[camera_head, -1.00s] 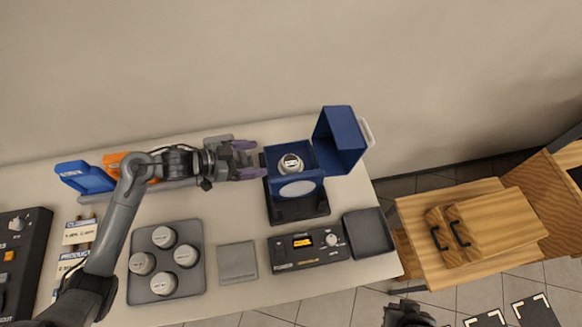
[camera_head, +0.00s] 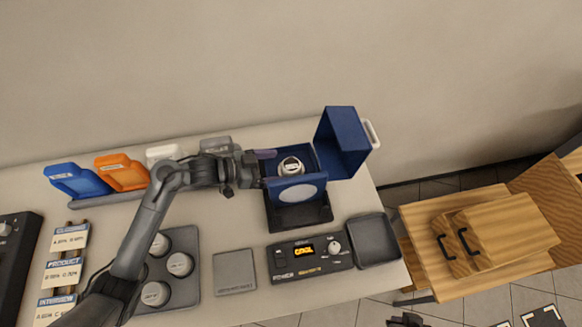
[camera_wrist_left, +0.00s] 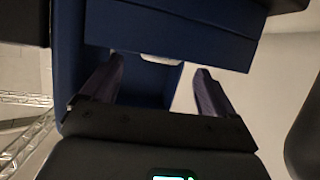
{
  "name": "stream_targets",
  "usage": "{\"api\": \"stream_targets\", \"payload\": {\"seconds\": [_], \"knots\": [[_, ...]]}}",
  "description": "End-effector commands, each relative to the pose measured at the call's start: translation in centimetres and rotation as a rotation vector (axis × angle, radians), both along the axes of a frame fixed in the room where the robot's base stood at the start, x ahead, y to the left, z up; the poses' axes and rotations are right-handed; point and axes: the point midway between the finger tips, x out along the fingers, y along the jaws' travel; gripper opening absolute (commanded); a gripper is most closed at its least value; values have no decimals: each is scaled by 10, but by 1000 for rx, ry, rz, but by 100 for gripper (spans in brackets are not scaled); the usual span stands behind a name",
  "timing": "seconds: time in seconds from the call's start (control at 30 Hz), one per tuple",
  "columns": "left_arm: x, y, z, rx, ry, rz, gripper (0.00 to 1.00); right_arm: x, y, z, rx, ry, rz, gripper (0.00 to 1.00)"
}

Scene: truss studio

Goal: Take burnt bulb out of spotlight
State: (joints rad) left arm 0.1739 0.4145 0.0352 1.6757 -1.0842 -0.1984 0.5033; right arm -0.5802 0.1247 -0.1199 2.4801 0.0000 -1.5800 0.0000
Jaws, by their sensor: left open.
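The blue spotlight (camera_head: 297,190) stands on a dark base with its lid (camera_head: 343,142) swung open to the right. A round, pale-topped bulb (camera_head: 291,166) sits inside the housing. My left gripper (camera_head: 267,167) is open at the left side of the housing, with its fingers towards the bulb. In the left wrist view the two open fingers (camera_wrist_left: 158,78) are apart, with blue housing walls (camera_wrist_left: 175,30) around and beyond them. A small pale patch between them may be the bulb. A dark part at the bottom edge may be my right gripper (camera_head: 406,320); its jaws are unclear.
A control box (camera_head: 310,270) with a lit display reading COOL stands in front of the spotlight. A dark empty tray (camera_head: 373,240) is right of it. A grey pad (camera_head: 235,272) and a tray of several round bulbs (camera_head: 190,290) lie left. Wooden furniture (camera_head: 480,240) stands right.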

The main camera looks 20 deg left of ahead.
Motion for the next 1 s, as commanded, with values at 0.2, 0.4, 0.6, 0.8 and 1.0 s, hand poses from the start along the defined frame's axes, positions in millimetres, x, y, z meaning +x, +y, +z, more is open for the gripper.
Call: {"api": "stream_targets", "payload": {"seconds": [0.2,0.4,0.6,0.8,1.0], "knots": [[18,-20,-13,-4,2,-2,88,0,1,-4,4,0,-3,0],[26,-30,-19,-1,1,0,88,0,2,-6,7,-1,-4,0],[27,-31,-20,1,1,0,88,0,2,-5,7,-1,-5,0],[27,-31,-20,1,1,0,65,0,2,-5,7,-1,-4,0],[27,-31,-20,1,1,0,35,0,2,-5,7,0,-4,0]]}}
